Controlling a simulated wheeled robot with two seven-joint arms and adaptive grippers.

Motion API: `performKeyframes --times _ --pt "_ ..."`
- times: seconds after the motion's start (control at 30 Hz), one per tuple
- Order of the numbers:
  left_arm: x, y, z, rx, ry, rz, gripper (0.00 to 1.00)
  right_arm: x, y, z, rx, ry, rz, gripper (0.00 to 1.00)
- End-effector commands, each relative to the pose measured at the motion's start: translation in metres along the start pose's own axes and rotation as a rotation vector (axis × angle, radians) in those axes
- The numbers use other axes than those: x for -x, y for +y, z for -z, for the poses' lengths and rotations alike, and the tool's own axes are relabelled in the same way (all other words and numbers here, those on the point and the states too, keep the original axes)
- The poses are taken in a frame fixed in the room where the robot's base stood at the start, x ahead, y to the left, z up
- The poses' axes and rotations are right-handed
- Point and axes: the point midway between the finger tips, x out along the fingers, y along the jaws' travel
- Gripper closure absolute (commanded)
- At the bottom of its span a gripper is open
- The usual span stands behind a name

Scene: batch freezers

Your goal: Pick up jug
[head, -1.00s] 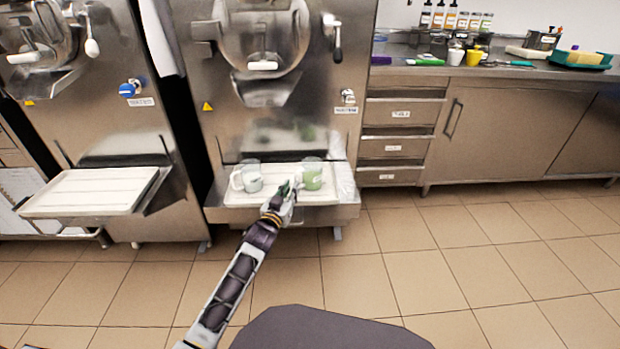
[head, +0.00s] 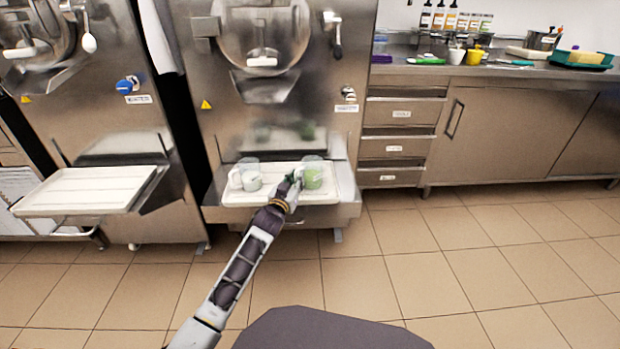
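Two clear jugs stand upright on the white tray (head: 230,199) under the middle freezer. The left jug (head: 247,178) has white contents and its handle points left. The right jug (head: 314,176) has green contents. My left gripper (head: 296,179) is at the left side of the green jug, where that jug's handle is. It overlaps the handle in the picture. The fingers are too small to tell whether they are open or closed on it. My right gripper is not in view.
The middle freezer (head: 215,110) rises behind the jugs. Another freezer with an empty white tray (head: 90,190) stands at the left. A counter (head: 490,68) with bottles, cups and a green tray is at the right. The tiled floor in front is clear.

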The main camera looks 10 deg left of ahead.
Motion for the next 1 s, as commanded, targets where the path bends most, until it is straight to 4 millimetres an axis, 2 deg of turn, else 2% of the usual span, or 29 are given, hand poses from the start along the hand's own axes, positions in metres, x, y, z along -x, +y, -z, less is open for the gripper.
performKeyframes --times 0.43,0.6,1.0 --pt "-0.0001 0.0 0.0002 0.0 0.0 0.0 0.8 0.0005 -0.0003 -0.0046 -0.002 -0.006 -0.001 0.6" --pt "-0.0001 0.0 0.0001 0.0 0.0 0.0 1.0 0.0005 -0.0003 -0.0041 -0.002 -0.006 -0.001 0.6" --pt "-0.0002 0.0001 0.0011 0.001 0.002 0.0 1.0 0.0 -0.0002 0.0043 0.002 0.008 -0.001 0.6"
